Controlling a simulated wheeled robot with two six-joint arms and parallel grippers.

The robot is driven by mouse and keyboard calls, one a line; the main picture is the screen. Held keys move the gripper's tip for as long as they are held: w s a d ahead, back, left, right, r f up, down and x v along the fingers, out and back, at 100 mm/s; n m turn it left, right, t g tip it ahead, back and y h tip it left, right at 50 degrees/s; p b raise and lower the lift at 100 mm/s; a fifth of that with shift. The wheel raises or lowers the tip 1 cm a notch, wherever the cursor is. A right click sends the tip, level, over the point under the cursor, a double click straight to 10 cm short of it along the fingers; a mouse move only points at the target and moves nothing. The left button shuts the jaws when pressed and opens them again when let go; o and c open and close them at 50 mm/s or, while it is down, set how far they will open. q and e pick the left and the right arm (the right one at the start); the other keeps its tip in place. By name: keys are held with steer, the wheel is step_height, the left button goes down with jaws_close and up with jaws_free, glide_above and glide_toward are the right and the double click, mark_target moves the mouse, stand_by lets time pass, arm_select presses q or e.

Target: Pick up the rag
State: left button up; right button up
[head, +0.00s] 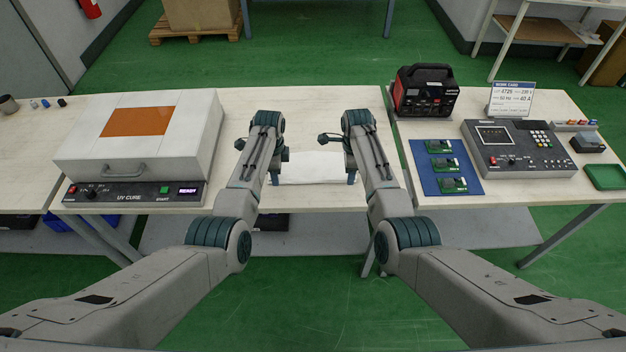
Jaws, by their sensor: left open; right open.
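A white rag (313,168) lies flat on the middle table (308,103), near its front edge. My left gripper (275,177) is at the rag's left end, and my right gripper (351,176) is at its right end. Both grippers are open. The arms and grippers cover parts of the rag's ends. I cannot tell whether the fingers touch the rag.
A UV cure box (140,130) with a front handle stands on the left. On the right are a red and black power unit (425,90), a blue mat (444,168) with green boards, a grey control console (520,150) and a work card (511,99). The middle table is otherwise clear.

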arm_select(q)
steer(key=shift+f, duration=0.45)
arm_select(e)
steer(key=shift+f, duration=0.45)
arm_select(q)
steer(key=shift+f, duration=0.1)
arm_select(e)
steer(key=shift+f, duration=0.1)
arm_select(q)
steer(key=shift+f+b, duration=0.65)
steer(key=shift+b, duration=0.05)
arm_select(e)
steer(key=shift+f, duration=0.6)
arm_select(q)
steer(key=shift+r, duration=0.1)
arm_select(e)
steer(key=shift+r, duration=0.1)
steer(key=shift+f, duration=0.2)
arm_select(q)
steer(key=shift+c, duration=0.3)
arm_select(e)
steer(key=shift+c, duration=0.4)
arm_select(q)
steer(key=shift+s, duration=0.1)
jaws_close()
arm_select(e)
steer(key=shift+s, duration=0.15)
jaws_close()
steer(key=shift+f, duration=0.1)
